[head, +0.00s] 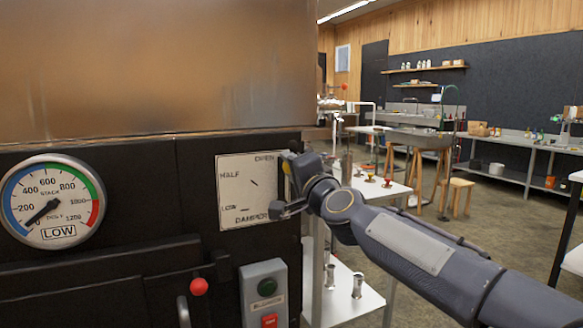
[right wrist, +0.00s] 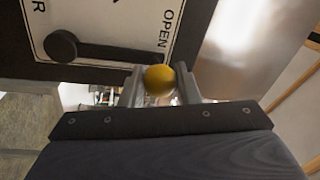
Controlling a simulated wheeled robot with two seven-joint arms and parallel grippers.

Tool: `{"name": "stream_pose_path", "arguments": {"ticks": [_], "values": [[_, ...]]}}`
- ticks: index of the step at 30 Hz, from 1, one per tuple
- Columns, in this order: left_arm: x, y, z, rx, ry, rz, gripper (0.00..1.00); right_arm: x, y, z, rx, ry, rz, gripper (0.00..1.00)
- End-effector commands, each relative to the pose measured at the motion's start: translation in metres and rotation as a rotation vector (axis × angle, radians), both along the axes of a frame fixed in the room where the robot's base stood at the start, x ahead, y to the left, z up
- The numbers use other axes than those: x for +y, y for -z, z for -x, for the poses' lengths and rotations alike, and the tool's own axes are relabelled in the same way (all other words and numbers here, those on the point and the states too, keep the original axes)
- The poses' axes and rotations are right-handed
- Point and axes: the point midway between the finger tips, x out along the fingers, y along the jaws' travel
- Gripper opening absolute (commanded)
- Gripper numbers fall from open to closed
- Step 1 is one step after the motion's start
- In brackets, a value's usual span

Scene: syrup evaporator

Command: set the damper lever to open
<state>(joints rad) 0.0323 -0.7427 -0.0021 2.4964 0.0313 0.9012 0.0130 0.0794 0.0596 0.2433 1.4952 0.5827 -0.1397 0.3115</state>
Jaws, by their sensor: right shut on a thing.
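The white damper plate (head: 238,190) on the dark evaporator front is marked OPEN at the top, HALF at the left and LOW lower down. The damper lever has a round black pivot (right wrist: 61,45) and a dark bar that runs to the OPEN end of the plate in the right wrist view. Its yellow knob (right wrist: 158,78) sits between the fingers of my right gripper (right wrist: 160,88), which is shut on it. In the head view my right gripper (head: 288,170) is at the plate's upper right edge and hides much of the lever. My left gripper is out of view.
Left of the plate is a stack gauge (head: 52,202) reading low. A white shelf table (head: 345,295) stands right of the evaporator. Open floor lies further right.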

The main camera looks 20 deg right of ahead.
Motion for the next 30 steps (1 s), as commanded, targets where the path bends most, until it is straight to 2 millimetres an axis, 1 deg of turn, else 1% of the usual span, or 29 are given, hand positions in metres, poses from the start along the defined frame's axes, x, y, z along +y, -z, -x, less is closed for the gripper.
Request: {"name": "stream_pose_path", "arguments": {"ticks": [1, 5, 6, 9, 10, 17, 20, 23, 30], "values": [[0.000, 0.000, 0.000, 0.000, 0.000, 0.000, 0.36, 0.001, -0.003, 0.001, -0.005, -0.001, -0.005, 0.00], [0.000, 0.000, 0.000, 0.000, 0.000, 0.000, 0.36, 0.000, -0.003, 0.001, -0.005, 0.000, -0.005, 0.00], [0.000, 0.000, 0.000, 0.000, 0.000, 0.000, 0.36, 0.000, -0.003, 0.001, -0.005, 0.000, -0.005, 0.34], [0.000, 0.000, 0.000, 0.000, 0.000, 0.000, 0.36, 0.000, -0.003, 0.001, -0.004, 0.000, -0.003, 0.47], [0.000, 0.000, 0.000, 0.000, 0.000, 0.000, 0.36, 0.000, -0.002, 0.000, -0.004, 0.000, -0.003, 0.50], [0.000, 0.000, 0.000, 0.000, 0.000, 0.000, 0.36, 0.000, -0.001, 0.000, -0.002, 0.001, -0.001, 0.50], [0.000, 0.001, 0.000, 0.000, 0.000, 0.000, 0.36, -0.001, -0.001, 0.005, -0.004, 0.002, 0.000, 0.50], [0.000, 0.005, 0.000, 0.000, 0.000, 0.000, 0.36, -0.001, 0.002, 0.017, -0.005, 0.002, 0.001, 0.50], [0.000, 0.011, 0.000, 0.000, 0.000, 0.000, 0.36, -0.002, 0.007, 0.058, -0.006, 0.002, 0.001, 0.50]]}}
